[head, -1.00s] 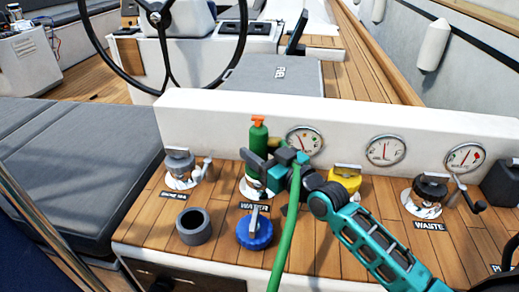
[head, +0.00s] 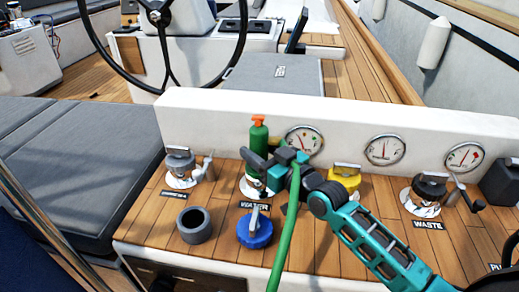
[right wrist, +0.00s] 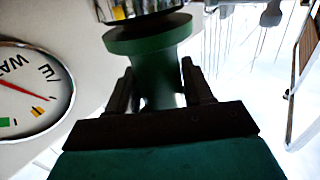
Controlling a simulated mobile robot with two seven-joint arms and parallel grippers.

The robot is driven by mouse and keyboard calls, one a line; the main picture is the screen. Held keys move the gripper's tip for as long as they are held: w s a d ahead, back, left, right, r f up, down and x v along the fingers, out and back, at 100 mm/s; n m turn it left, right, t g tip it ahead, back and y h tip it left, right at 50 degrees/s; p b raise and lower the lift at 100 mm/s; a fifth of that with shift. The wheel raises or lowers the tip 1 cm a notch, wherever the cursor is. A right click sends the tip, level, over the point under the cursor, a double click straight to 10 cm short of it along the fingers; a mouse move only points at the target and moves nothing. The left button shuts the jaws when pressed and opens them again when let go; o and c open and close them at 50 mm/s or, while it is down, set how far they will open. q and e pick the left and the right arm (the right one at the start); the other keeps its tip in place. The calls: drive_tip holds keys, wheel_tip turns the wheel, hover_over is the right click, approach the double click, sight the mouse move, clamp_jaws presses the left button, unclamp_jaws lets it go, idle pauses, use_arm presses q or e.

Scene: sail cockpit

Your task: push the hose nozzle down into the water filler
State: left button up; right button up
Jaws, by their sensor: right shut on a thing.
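The hose nozzle (head: 258,138) is a green cylinder with an orange top, upright in the head view. My right gripper (head: 264,168) is shut on its body from the right. In the right wrist view the green nozzle body (right wrist: 155,80) sits between my two fingers (right wrist: 158,90), with a flange and a metallic part beyond. The water filler (head: 247,191) shows as a pale ring behind the WATER label, under the nozzle and partly hidden by my gripper. Whether the nozzle tip is inside it cannot be seen. A green hose (head: 284,235) hangs in front of my right wrist. My left gripper is not in view.
A blue cap (head: 255,232) and a grey cup (head: 194,226) are in front on the teak. Fillers with grey (head: 180,160), yellow (head: 345,177) and black (head: 430,186) caps stand alongside. A white wall (head: 220,118) with gauges is close behind.

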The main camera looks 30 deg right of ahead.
drive_tip(key=shift+f+b, duration=0.3)
drive_tip(key=shift+f, duration=0.05)
drive_tip(key=shift+r, duration=0.2)
drive_tip(key=shift+r+p, duration=0.7)
drive_tip(key=shift+p, duration=0.35)
idle(0.4)
idle(0.3)
drive_tip(key=shift+f+b, duration=0.35)
drive_tip(key=shift+f, duration=0.5)
idle(0.4)
drive_tip(key=o, duration=1)
drive_tip(key=shift+o, duration=0.7)
